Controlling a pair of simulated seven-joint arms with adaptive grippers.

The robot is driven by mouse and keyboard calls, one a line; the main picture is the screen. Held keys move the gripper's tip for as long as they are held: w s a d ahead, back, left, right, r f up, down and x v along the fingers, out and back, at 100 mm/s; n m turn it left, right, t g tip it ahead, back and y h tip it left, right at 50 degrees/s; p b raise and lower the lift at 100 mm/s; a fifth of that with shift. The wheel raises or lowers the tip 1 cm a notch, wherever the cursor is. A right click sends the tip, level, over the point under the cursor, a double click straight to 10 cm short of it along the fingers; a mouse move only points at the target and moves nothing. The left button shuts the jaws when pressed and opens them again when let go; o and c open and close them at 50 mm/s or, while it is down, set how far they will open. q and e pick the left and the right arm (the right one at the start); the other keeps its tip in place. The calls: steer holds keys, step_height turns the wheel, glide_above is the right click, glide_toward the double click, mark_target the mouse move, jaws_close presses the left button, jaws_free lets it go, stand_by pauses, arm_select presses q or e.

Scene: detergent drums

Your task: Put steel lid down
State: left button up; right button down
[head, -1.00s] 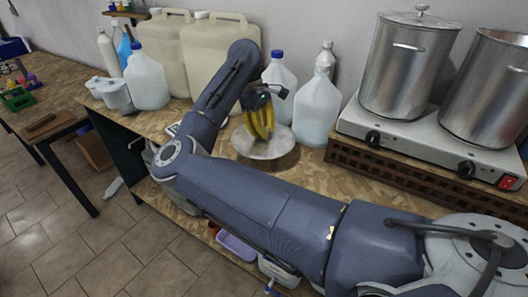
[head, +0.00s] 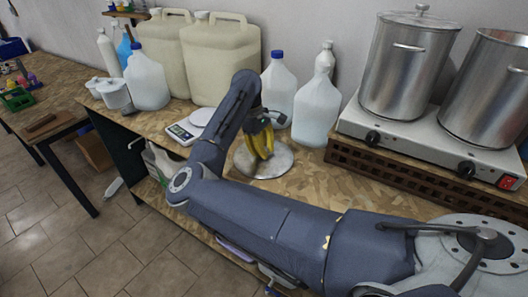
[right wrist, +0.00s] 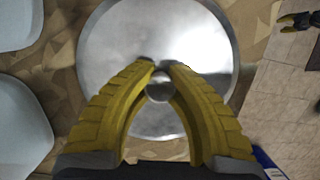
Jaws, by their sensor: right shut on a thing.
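The steel lid (head: 281,166) is a round, shiny disc with a small ball knob (right wrist: 159,89). It lies level at the counter's surface in front of the white jugs; I cannot tell whether its whole rim touches the wood. My right gripper (head: 262,155) points down over it, its yellow fingers shut on the knob. In the right wrist view the lid (right wrist: 110,45) fills the middle behind the fingers. A dark and yellow piece at that view's upper right edge looks like part of my left gripper (right wrist: 297,21), over the floor; its jaws are unclear.
White jugs (head: 316,110) stand close behind the lid. A steel pot with its own lid (head: 405,70) and another pot (head: 490,95) stand on the hotplate (head: 430,148) at right. A scale (head: 184,132) sits to the left. The wooden counter (head: 320,183) is clear right of the lid.

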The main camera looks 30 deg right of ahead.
steer(key=shift+f, duration=0.1)
steer(key=c, duration=1.4)
jaws_free()
steer(key=shift+o, duration=0.2)
steer(key=v, duration=1.2)
